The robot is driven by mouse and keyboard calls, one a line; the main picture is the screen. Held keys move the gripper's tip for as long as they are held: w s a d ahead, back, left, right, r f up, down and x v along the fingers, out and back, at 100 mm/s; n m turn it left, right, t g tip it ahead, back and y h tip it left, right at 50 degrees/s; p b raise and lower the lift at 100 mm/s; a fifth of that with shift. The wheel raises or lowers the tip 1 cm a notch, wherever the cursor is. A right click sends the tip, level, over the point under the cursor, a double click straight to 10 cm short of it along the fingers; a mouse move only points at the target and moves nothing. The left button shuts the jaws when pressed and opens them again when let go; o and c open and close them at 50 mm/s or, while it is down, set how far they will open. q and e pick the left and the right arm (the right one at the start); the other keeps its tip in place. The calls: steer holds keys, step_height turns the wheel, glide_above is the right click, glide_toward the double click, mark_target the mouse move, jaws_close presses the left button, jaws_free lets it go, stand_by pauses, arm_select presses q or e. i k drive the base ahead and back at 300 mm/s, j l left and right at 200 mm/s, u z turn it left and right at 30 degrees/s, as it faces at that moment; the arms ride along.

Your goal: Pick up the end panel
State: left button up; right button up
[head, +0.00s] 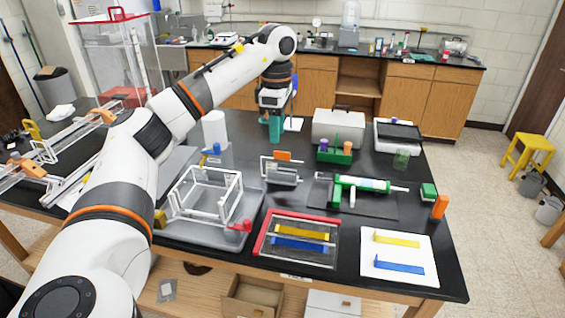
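My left arm comes in from the lower left and reaches over the black table. Its gripper (276,128) points down near the table's far side, with teal fingers; their gap is too small to read. I see nothing clearly held in it. Which piece is the end panel is not certain. A clear, red-edged panel (263,233) with yellow and blue strips lies at the front middle. A small grey plate (283,176) stands upright in a light holder behind it. The white extrusion frame (207,195) sits in a grey tray (185,231) at left. My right gripper is not in view.
A white board (398,271) with yellow and blue strips lies at front right. A green and white cartridge tool (362,184) lies on a dark mat. A grey case (338,127), a green holder (336,154) and a white roll (215,129) stand farther back.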

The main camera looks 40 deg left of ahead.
mark_target(281, 161)
steer(key=i+j, duration=1)
steer(key=j, duration=0.25)
